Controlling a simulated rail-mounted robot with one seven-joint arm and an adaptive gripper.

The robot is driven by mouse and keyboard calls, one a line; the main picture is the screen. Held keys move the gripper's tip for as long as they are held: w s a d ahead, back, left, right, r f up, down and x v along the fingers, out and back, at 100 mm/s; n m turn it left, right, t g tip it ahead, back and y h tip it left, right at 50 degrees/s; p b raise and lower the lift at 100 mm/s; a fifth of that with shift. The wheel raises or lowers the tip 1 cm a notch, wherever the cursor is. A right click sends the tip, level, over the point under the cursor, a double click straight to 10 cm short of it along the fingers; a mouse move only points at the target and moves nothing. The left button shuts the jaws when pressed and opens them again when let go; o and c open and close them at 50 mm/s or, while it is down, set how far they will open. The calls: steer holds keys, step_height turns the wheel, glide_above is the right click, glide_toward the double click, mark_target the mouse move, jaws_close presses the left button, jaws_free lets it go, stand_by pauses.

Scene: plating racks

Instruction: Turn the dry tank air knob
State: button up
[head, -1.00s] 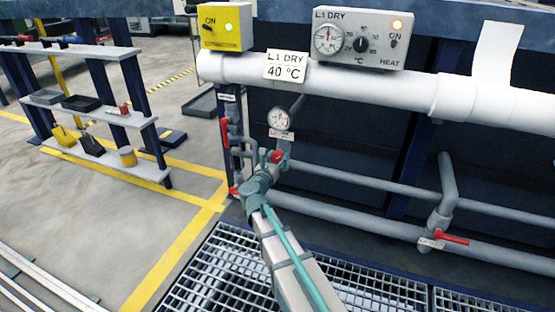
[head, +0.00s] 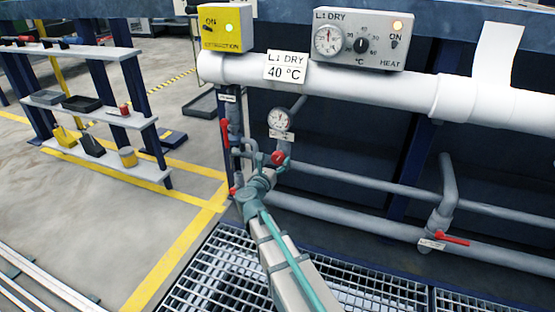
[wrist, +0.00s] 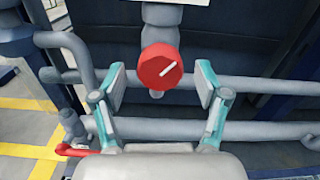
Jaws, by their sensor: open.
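The round red knob (head: 278,158) sits on a vertical grey pipe below the pressure gauge (head: 281,118). In the wrist view the red knob (wrist: 158,66) shows face-on, with a white line slanting up to the right. My gripper (head: 265,166) is open, just left of and below the knob in the head view. In the wrist view the fingers of my gripper (wrist: 160,88) stand on either side of the knob, with a visible gap on both sides. Nothing is held.
Red lever valves sit on the left pipes (head: 225,132) and at the lower right (head: 452,240). One red lever (wrist: 76,150) shows below the left finger in the wrist view. Horizontal grey pipes (head: 350,178) run behind the knob. A control box (head: 360,38) is above the white pipe.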

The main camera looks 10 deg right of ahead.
steer(key=v, duration=0.9)
steer(key=shift+s, duration=0.3)
steer(key=shift+a, duration=0.15)
